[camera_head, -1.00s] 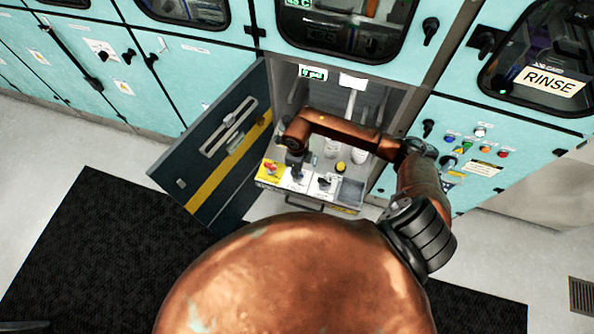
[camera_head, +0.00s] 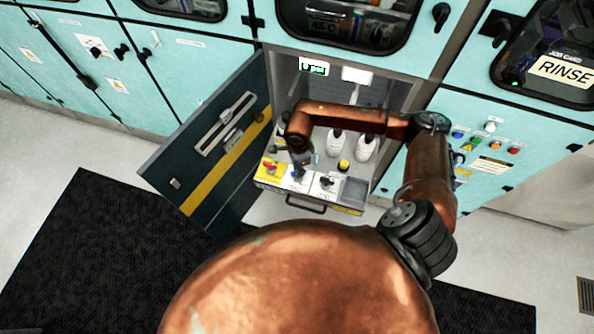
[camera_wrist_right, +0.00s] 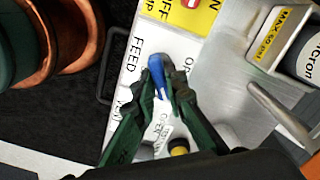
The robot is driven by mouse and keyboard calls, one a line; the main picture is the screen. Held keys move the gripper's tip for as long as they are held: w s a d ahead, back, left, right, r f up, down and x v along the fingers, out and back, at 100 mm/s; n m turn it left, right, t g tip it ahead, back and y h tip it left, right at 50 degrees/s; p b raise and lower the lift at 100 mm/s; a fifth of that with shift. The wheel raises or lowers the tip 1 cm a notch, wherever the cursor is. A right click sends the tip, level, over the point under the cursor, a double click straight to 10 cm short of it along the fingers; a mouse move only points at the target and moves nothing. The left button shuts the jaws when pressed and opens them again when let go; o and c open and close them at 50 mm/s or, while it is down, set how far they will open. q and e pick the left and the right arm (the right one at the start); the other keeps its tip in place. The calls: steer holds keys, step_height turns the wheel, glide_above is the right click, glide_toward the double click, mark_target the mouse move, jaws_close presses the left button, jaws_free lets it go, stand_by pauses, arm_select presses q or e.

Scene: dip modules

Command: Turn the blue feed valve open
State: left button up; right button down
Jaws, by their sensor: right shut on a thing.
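The blue feed valve handle (camera_wrist_right: 157,70) shows in the right wrist view on a white plate (camera_wrist_right: 128,78) lettered FEED. My right gripper (camera_wrist_right: 165,88) is shut on the handle, with a dark green finger on either side of it. A white tag with small print lies between the fingers; OPEN can be read on part of it. The fingers hide the handle's lower part and base. In the head view my right gripper (camera_head: 302,160) is over the left part of the pull-out panel. My left gripper is not in view.
The panel carries a yellow plate with a red knob (camera_head: 270,167) to the left and a black-handled valve (camera_head: 327,181) to the right. White bottles (camera_head: 364,147) stand behind. An open dark cabinet door (camera_head: 205,150) is at the left.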

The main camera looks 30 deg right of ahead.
steer(key=n+b, duration=0.4)
steer(key=n, duration=0.1)
steer(key=shift+f+n, duration=0.2)
steer(key=shift+n, duration=0.1)
steer(key=n+b, duration=0.2)
steer(key=n, duration=0.1)
steer(key=shift+n+b, duration=0.35)
steer(key=shift+n, duration=0.05)
arm_select(q)
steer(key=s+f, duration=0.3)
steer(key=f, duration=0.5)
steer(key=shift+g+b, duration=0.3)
steer(key=shift+b, duration=0.15)
arm_select(e)
steer(key=shift+r+n, duration=0.15)
steer(key=shift+n, duration=0.65)
steer(key=c, duration=2)
jaws_free()
steer(key=shift+o, duration=0.2)
